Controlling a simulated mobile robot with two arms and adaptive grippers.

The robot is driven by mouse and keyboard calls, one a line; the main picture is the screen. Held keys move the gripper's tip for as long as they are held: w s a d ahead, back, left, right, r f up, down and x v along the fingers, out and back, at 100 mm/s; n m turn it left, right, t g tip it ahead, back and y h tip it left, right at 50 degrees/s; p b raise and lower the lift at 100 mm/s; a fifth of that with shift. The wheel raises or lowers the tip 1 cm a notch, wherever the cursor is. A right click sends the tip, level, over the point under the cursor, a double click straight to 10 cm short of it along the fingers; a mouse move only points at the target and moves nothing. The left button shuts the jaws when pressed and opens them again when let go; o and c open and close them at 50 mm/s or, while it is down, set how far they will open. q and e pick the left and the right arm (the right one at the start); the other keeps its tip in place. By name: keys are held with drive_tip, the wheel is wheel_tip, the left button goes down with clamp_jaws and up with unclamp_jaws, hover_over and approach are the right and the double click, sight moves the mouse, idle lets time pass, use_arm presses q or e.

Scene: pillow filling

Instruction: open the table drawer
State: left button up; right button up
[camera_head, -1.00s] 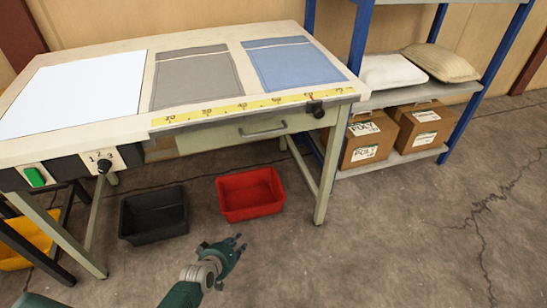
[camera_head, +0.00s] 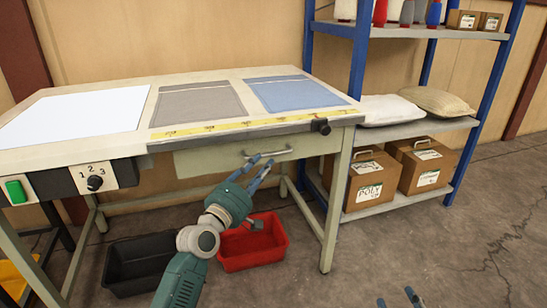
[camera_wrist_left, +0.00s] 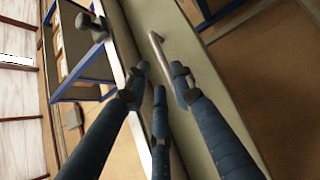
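The table drawer (camera_head: 225,160) is shut under the worktop and has a grey bar handle (camera_head: 268,154) on its front. My left gripper (camera_head: 260,165) is in front of the drawer, its fingers just below and close to the handle. In the left wrist view the blue fingers (camera_wrist_left: 160,82) are spread. The handle (camera_wrist_left: 157,48) shows just beyond the gap between the fingertips, with nothing held. Whether a finger touches the handle is unclear. My right gripper (camera_head: 398,298) shows only its fingertips at the bottom edge, apart and empty.
The worktop (camera_head: 135,88) holds a white sheet, grey and blue fabric panels and a yellow ruler strip (camera_head: 225,126). A black knob (camera_head: 320,126) juts from its front right corner. Black (camera_head: 135,265) and red (camera_head: 275,246) bins stand below. Shelving with boxes and pillows is right.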

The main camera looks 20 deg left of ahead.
sight(272, 154)
use_arm(q)
drive_tip(key=b+x, duration=0.1)
drive_tip(key=x, duration=0.3)
drive_tip(key=shift+f, duration=0.1)
drive_tip(key=b+x, duration=0.1)
drive_tip(key=x, duration=0.2)
drive_tip(key=shift+f+b, duration=0.1)
drive_tip(key=shift+b, duration=0.25)
drive_tip(key=shift+w+d, duration=0.1)
drive_tip(key=shift+w, duration=0.1)
clamp_jaws()
use_arm(e)
wheel_tip(272, 154, up, 16)
drive_tip(key=a+t+y, duration=0.2)
drive_tip(key=t+y, duration=0.1)
drive_tip(key=t, duration=0.5)
drive_tip(key=shift+s, duration=0.3)
drive_tip(key=shift+r, duration=0.1)
